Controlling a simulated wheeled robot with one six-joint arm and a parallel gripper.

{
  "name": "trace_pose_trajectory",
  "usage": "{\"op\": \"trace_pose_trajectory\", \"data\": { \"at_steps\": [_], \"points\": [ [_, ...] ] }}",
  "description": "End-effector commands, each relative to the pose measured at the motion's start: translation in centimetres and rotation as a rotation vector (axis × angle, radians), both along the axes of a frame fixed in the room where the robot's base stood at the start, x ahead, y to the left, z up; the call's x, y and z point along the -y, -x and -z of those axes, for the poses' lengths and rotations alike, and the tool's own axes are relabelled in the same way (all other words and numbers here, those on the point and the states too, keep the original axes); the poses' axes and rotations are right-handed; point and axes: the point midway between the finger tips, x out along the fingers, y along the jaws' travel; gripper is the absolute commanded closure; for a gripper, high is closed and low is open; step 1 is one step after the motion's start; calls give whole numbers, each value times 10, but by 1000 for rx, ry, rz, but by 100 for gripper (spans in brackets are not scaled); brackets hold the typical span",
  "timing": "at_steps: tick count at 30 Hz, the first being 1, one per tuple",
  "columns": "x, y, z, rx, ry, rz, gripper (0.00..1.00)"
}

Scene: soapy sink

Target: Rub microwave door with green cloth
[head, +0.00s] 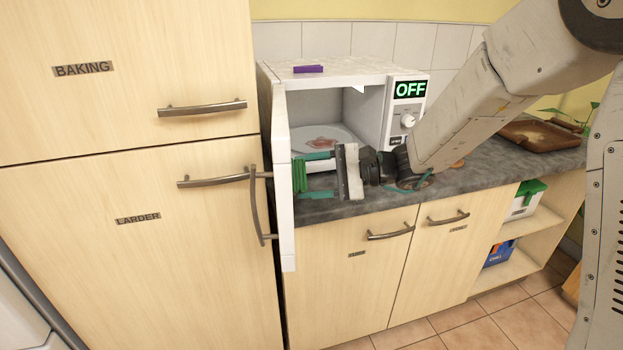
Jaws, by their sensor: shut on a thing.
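The white microwave (340,71) stands on the dark counter with its display reading OFF. Its door (287,235) is swung wide open toward me and shows nearly edge-on, beside the cupboard front. The green cloth (300,177) is at the door's inner face and looks pressed on it or very close; I cannot tell if they touch. My gripper (310,174) reaches in from the right, in front of the open cavity, and is shut on the cloth. The gripper hides part of the cavity and counter.
A pale plate or turntable with a reddish stain (322,140) is inside the microwave. A purple block (308,69) lies on its top. A brown board (537,137) is at the counter's right. Tall cupboards with protruding handles (203,108) stand close on the left.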

Motion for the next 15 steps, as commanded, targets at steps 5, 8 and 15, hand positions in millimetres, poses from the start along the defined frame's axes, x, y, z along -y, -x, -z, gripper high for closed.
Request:
{"op": "trace_pose_trajectory", "data": {
  "at_steps": [5,8,15],
  "points": [
    [-1,11,0,0,0,-4,60],
    [-1,21,0,0,0,-5,60],
    [-2,40,0,0,0,-9,62]
  ]
}}
